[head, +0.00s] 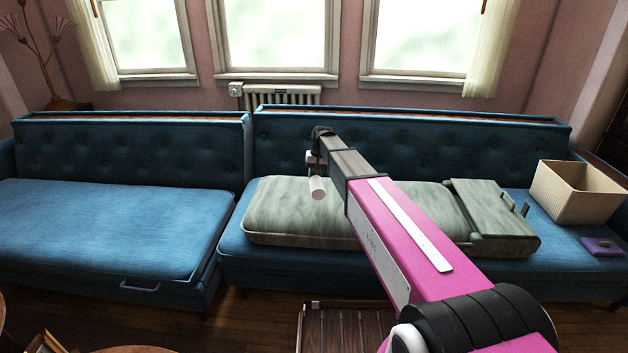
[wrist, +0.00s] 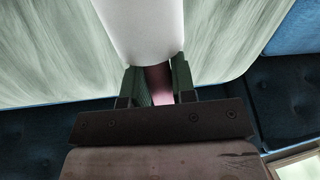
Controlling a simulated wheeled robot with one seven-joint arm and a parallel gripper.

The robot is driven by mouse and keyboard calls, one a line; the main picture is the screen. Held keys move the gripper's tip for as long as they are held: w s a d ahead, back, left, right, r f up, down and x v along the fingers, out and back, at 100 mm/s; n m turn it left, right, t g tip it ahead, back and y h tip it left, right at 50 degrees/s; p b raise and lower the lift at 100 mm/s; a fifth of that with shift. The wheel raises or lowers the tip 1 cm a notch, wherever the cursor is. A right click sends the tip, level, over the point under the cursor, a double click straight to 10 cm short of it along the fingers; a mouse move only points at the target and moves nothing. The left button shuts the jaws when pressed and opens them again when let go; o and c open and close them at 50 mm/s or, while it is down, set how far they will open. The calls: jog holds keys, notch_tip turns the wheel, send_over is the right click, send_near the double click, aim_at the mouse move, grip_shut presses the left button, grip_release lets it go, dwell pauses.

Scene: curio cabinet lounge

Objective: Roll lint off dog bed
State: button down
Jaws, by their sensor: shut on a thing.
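The dog bed is a long grey-green padded cushion (head: 285,212) lying on the blue sofa seat; my arm crosses in front of its middle. Its fabric fills much of the wrist view (wrist: 55,55). My gripper (head: 314,166) is above the left half of the bed. In the wrist view its green fingers (wrist: 158,85) are shut on a pinkish handle of the lint roller. The roller's white cylinder (head: 317,188) points down toward the bed, and it shows large in the wrist view (wrist: 140,30). I cannot tell whether it touches the fabric.
A grey-green flat case-like piece (head: 492,212) lies at the bed's right end. A cream ribbed bin (head: 572,193) and a purple item (head: 603,246) sit at the sofa's right. The left sofa seat (head: 105,225) is clear. A slatted wooden piece (head: 345,330) stands in front.

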jog(key=shift+r, duration=1.35)
